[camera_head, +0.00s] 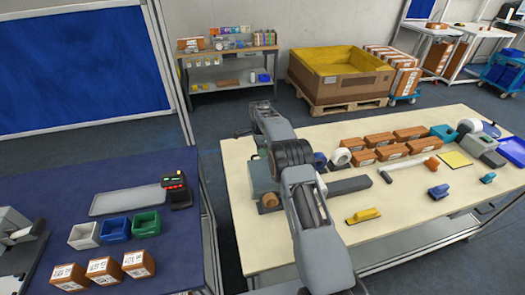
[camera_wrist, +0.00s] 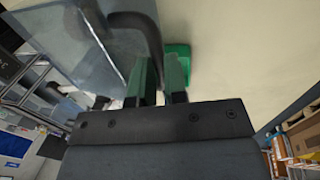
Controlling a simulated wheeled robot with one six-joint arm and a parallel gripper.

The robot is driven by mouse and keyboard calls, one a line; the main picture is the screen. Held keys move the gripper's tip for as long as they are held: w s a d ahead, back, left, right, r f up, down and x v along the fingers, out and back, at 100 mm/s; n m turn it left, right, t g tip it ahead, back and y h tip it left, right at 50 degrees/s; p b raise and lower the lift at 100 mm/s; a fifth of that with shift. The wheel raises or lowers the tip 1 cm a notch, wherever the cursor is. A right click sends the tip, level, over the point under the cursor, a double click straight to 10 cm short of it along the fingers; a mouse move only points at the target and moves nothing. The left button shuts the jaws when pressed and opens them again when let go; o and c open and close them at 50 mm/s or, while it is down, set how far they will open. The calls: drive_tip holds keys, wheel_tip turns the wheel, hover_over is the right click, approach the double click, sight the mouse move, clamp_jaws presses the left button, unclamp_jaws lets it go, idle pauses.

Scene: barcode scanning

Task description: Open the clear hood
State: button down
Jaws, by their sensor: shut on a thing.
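The clear hood (camera_wrist: 90,65) shows in the wrist view as a see-through panel at the upper left. Its dark curved edge or handle (camera_wrist: 138,22) runs down to my fingers. My gripper (camera_wrist: 161,62) is closed on this dark part, with one finger on either side of its lower end. How deep the grip is cannot be seen. In the head view my arm hides my gripper and most of a grey-green machine (camera_head: 262,182) on the cream table, and I cannot make out the hood there.
The cream table (camera_head: 290,245) also bears brown boxes (camera_head: 380,139), a white tape roll (camera_head: 340,157) and a yellow tool (camera_head: 363,215). A blue table (camera_head: 120,265) with bins and a scanner (camera_head: 176,190) stands at left. The cream table's front is mostly clear.

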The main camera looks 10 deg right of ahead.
drive_tip(key=shift+w+a+f, duration=0.15)
drive_tip(key=shift+w+f, duration=0.3)
drive_tip(key=shift+w, duration=0.25)
drive_tip(key=shift+r, duration=0.1)
